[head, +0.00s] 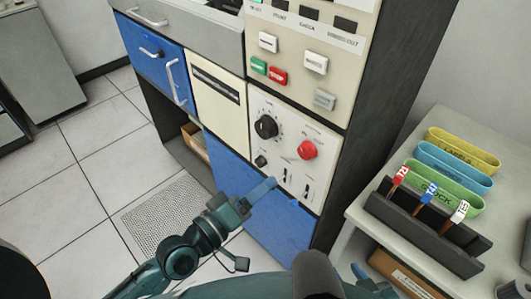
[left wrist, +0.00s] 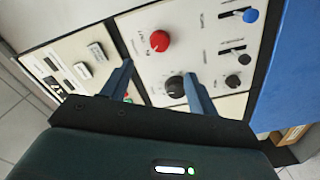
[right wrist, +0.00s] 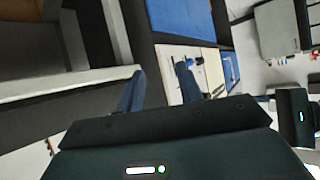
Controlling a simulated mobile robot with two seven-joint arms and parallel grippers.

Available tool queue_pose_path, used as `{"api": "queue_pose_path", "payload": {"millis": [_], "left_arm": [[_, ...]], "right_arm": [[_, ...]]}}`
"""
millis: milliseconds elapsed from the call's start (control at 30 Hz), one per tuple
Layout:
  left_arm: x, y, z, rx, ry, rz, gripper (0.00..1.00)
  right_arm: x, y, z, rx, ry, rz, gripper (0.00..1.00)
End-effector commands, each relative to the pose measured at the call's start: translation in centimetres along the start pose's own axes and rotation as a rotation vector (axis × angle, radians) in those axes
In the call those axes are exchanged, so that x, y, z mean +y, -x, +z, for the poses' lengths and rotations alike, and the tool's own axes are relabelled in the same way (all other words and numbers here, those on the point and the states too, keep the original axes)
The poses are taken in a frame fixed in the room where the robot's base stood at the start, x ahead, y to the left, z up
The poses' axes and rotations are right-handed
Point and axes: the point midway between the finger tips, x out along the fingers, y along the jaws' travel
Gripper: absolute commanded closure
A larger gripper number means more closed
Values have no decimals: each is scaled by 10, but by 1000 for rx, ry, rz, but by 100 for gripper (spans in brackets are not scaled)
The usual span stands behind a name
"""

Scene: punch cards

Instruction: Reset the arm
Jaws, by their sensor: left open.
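My left gripper (head: 258,193) is in front of the lower control panel of the cabinet. In the left wrist view its two fingers (left wrist: 158,75) stand apart with nothing between them. The panel (head: 257,108) carries a red knob (head: 307,150), a black dial (head: 265,127) and small levers. The red knob (left wrist: 160,41) and the black dial (left wrist: 175,87) also show in the left wrist view, beyond the fingers. My right gripper (head: 369,279) is low by the side table. In the right wrist view its fingers (right wrist: 158,80) are apart and empty.
A side table (head: 450,122) at the right holds yellow (head: 463,148), blue (head: 455,166) and green (head: 447,188) trays and a dark rack (head: 405,217) with stamps. A cardboard box (head: 400,272) is beneath. The tiled floor (head: 85,200) at left is clear.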

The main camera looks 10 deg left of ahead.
Motion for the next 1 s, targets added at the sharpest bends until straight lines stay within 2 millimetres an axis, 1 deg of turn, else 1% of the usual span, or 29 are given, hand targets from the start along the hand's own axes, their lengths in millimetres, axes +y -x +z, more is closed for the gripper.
{"api": "queue_pose_path", "payload": {"millis": [167,267,333,467,500,600,700,800,1000], "left_arm": [[-1,1,1,-1,-10,-6,40],[-8,7,8,-13,-94,-54,40],[-20,18,18,-35,-213,-125,40],[-53,50,38,-121,-491,-309,40],[-64,62,44,-158,-570,-366,40],[-86,90,54,-249,-734,-489,40],[-101,110,60,-321,-836,-567,40],[-107,119,63,-353,-881,-597,40],[-108,119,63,-356,-887,-599,40]], "right_arm": [[0,0,-1,1,-1,1,64],[0,3,-5,1,-4,3,64],[1,5,-9,-1,-8,7,64],[4,9,-12,-14,-17,20,64],[5,9,-11,-21,-20,23,64],[7,10,-5,-43,-23,29,64],[8,10,-2,-55,-23,33,64],[10,9,1,-61,-23,37,64],[12,8,-1,-57,-21,40,64]]}}
